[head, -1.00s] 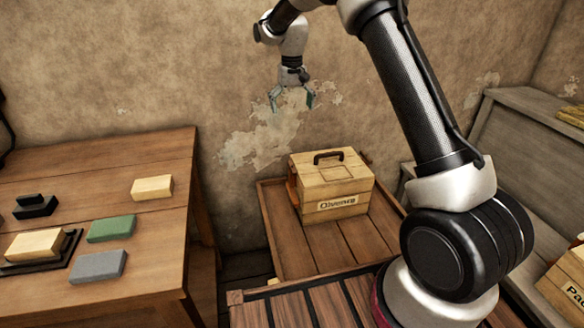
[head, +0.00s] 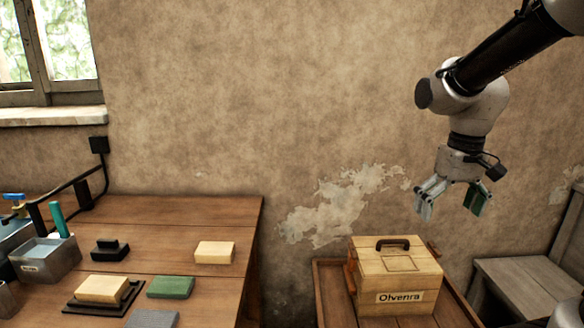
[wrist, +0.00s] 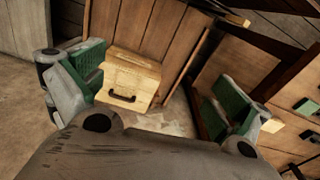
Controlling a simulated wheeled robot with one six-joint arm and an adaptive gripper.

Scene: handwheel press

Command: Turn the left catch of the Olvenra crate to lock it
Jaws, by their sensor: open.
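The Olvenra crate (head: 396,278) is a pale wooden box with a black handle on its lid and a label reading "Olvenra" on its front. It stands on a low wooden cart (head: 332,290). An orange-brown part (head: 351,279), perhaps the left catch, shows on its left side; its setting is too small to tell. My gripper (head: 453,210) is open and empty, above and to the right of the crate, clear of it. In the wrist view the crate (wrist: 130,78) shows between the open green-padded fingers, nearer the left one.
A wooden table (head: 225,220) at left holds pale, green and grey blocks, a black stand and a metal bin (head: 45,258). A grey wooden bench (head: 520,285) is at right. The plastered wall stands behind. Air above the crate is free.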

